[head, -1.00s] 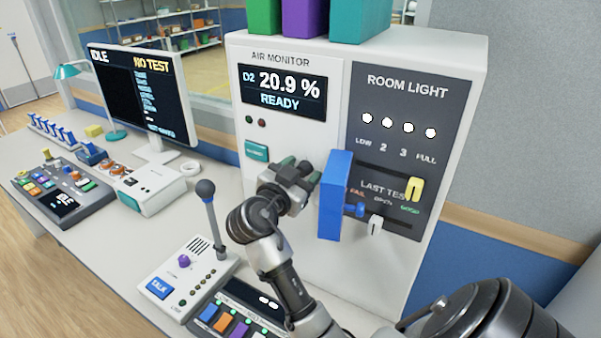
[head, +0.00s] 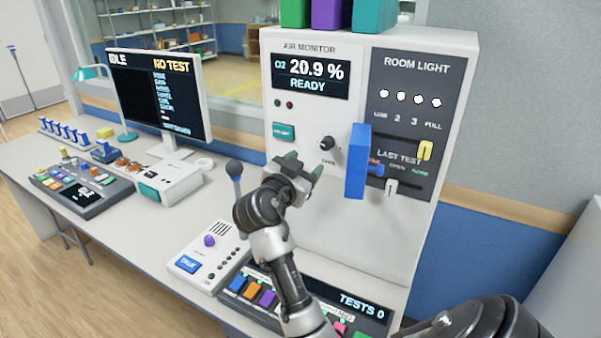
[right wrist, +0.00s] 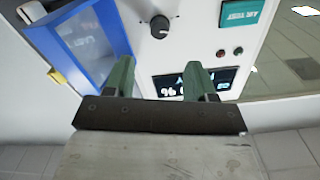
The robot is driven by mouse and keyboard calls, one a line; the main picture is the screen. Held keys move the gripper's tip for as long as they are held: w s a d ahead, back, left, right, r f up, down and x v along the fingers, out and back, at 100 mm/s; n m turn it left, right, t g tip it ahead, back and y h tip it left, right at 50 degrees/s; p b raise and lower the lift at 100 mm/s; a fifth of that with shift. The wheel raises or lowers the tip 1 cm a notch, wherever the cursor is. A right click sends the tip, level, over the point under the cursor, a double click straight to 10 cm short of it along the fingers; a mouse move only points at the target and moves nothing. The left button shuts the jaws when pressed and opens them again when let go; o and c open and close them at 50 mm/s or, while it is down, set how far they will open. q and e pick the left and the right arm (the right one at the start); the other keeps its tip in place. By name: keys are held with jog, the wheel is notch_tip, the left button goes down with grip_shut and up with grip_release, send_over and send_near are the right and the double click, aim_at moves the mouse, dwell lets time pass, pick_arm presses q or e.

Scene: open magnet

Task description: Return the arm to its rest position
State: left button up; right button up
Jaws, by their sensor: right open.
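My right gripper (head: 303,171) is in front of the lower part of the white air monitor cabinet (head: 330,215), below a black knob (head: 327,144). Its green-tipped fingers are apart with nothing between them. In the right wrist view the open fingers (right wrist: 160,80) point at the panel, and the knob (right wrist: 160,27) is beyond them, apart from them. My right arm reaches up from the bottom of the head view over the desk. My left gripper does not show.
A blue block-shaped part (head: 357,162) sticks out of the cabinet right of the gripper. An upright stick with a dark ball (head: 234,169) stands just left of the arm. A button panel (head: 262,290) lies below it. A monitor (head: 160,95) stands at left.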

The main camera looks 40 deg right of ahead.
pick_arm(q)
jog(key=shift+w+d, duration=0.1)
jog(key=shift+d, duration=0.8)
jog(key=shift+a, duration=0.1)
